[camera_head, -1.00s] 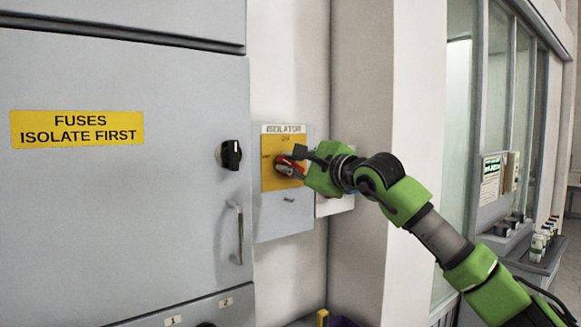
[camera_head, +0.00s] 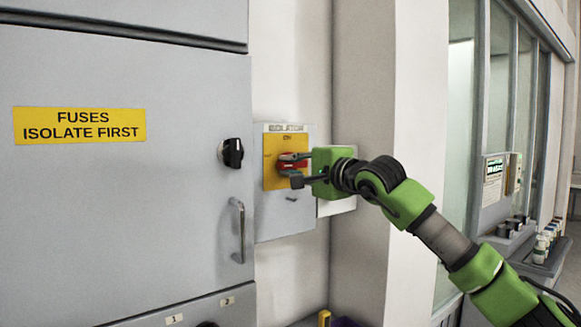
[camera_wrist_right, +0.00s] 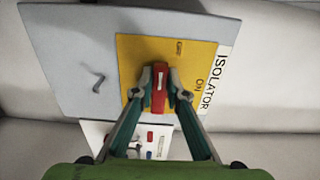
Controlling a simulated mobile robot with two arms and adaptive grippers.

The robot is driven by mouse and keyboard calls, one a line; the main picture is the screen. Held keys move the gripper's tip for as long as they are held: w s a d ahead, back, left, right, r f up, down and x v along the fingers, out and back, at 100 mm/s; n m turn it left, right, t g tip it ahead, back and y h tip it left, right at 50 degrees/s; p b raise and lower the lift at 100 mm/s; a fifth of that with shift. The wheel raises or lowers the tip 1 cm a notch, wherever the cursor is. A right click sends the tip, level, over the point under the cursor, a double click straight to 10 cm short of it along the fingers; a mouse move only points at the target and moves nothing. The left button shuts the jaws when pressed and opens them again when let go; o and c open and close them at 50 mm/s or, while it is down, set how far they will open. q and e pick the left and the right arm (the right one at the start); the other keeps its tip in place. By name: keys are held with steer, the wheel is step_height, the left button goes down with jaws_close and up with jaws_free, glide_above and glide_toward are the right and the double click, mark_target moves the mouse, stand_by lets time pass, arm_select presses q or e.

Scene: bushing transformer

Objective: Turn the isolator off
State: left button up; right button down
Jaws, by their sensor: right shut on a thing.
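The isolator is a grey panel (camera_head: 285,220) with a yellow plate (camera_head: 269,176) and a red rotary handle (camera_head: 296,163). ON is printed on the plate above the handle. My right gripper (camera_head: 289,168) comes in from the right, with one finger above and one below the handle. The right wrist view shows its fingers (camera_wrist_right: 159,92) shut on the red handle (camera_wrist_right: 159,88), one on each side. The handle's long side lies roughly level across the yellow plate (camera_wrist_right: 196,62). The fingers partly hide the handle in the head view. My left gripper is not in view.
A grey cabinet (camera_head: 100,220) with a black knob (camera_head: 232,152) and a bar handle (camera_head: 240,230) stands to the left. A small white box (camera_head: 338,206) is just right of the isolator. A wall pillar (camera_head: 362,90) projects to the right.

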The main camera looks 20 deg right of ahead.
steer(key=shift+f, duration=0.1)
steer(key=c, duration=2)
jaws_free()
steer(key=shift+a, duration=0.1)
steer(key=v, duration=1.2)
